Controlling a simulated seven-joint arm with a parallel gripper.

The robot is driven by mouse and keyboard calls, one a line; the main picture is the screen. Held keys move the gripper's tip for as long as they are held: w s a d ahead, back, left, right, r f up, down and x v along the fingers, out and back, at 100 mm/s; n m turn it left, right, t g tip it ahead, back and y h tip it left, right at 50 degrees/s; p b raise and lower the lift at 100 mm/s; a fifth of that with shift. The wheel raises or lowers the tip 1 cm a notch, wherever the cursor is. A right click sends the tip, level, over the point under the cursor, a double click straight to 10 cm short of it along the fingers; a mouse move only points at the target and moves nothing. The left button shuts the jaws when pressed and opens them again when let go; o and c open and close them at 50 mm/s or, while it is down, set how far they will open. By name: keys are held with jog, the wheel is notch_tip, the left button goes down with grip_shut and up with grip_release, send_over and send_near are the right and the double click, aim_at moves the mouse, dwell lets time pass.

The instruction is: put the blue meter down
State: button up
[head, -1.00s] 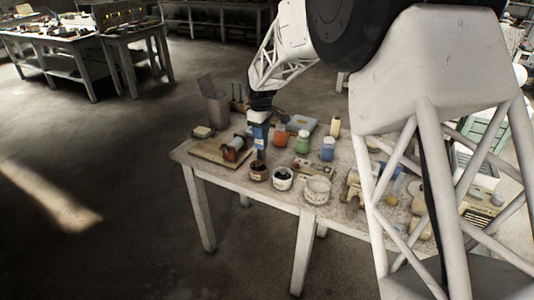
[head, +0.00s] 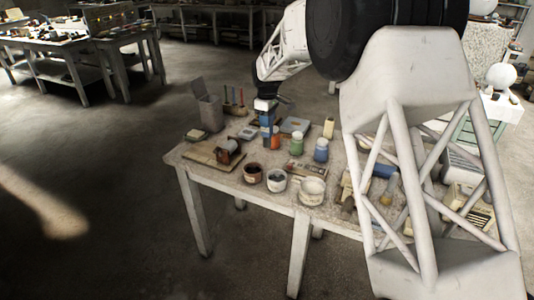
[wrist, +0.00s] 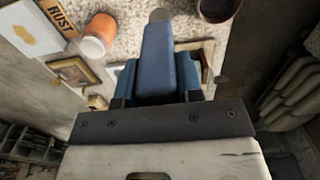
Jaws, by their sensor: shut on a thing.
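The blue meter (head: 267,127) is upright over the back middle of the worktable (head: 228,182), just left of the orange jar (head: 276,141). My gripper (head: 265,106) is above it and shut on it. In the wrist view the blue meter (wrist: 168,55) fills the space ahead of my gripper (wrist: 158,98) and stretches away from it toward the speckled tabletop. I cannot tell whether its lower end touches the table.
A dark-filled cup (head: 253,173), a second cup (head: 276,180) and a pale bowl (head: 312,191) stand along the front. Green (head: 297,143) and blue (head: 321,150) jars stand to the right. A wooden board (head: 208,155) lies left. A grey box (head: 210,112) stands behind.

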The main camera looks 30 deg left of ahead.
aim_at(267, 140)
jog(key=shift+f, duration=2.1)
jog(key=shift+f, duration=2.65)
jog(key=o, duration=1)
jog(key=shift+r, duration=0.15)
notch_tip(267, 140, up, 12)
